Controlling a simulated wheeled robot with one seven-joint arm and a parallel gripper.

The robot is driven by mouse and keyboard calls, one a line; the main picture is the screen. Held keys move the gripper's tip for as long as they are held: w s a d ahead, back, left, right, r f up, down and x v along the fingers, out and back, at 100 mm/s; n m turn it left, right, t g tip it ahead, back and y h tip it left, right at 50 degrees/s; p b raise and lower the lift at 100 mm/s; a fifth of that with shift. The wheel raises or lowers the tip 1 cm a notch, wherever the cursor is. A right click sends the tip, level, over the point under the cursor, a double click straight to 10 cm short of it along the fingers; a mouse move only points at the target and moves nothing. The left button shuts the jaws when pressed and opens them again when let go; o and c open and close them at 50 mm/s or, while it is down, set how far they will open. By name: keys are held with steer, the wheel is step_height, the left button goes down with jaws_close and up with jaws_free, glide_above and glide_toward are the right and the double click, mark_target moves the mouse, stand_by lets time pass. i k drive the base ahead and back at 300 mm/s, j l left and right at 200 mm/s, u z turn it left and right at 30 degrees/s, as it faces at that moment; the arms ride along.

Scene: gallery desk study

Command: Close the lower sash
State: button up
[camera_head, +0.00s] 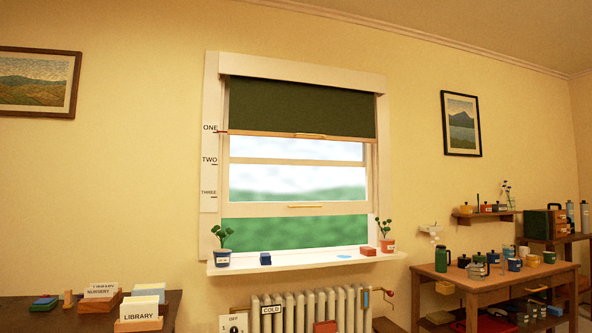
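The window's lower sash (265,210) is a cream frame in the middle of the view. Its bottom rail carries a yellow bar handle (305,206). The sash is raised, with a gap of plain green outdoors between its bottom rail and the sill (305,260). A dark green blind (300,108) covers the upper part of the window, with a yellow pull bar (309,136) at its lower edge. My gripper is not in view.
On the sill stand two potted plants (223,257) (388,246), a blue block (265,258), a flat light-blue item (344,256) and a red block (368,250). A radiator (320,308) is below. Desks with objects stand left (172,312) and right (480,283).

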mark_target(264, 209)
steer(key=i, duration=0.55)
steer(key=i+u, duration=0.15)
steer(key=i, duration=0.4)
steer(key=i+l, duration=0.15)
steer(key=i, duration=0.4)
steer(key=i+l+u, duration=0.15)
steer(key=i, duration=0.4)
steer(key=i+l, duration=0.1)
steer(key=i, duration=0.4)
steer(key=u, duration=0.05)
